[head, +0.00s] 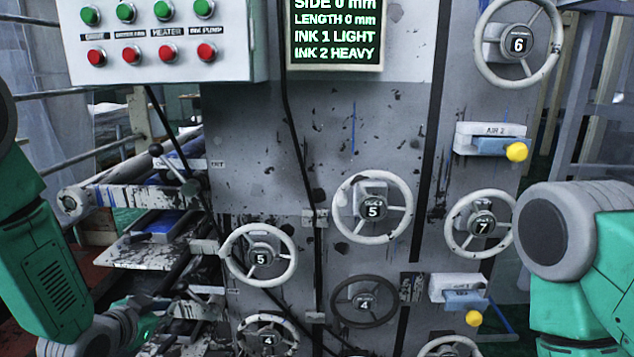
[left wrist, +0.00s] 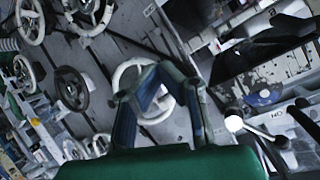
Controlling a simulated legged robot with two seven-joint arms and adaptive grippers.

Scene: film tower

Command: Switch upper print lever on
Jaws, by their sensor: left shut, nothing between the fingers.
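A print lever with a black ball knob (head: 156,149) sticks out up and left from the tower's left side, above the upper rollers. A small label (head: 218,163) is beside it. My left gripper (left wrist: 165,75) is shut and empty, apart from this lever in that view. In the head view my left arm comes down at the left edge; its fingers are hard to make out. My right gripper is out of view.
Several white handwheels, such as one marked 5 (head: 372,207), stick out from the grey panel. A button box (head: 155,45) hangs at the upper left. Roller racks (head: 135,195) jut out left of the panel. Yellow-knobbed air handles (head: 516,152) are at the right.

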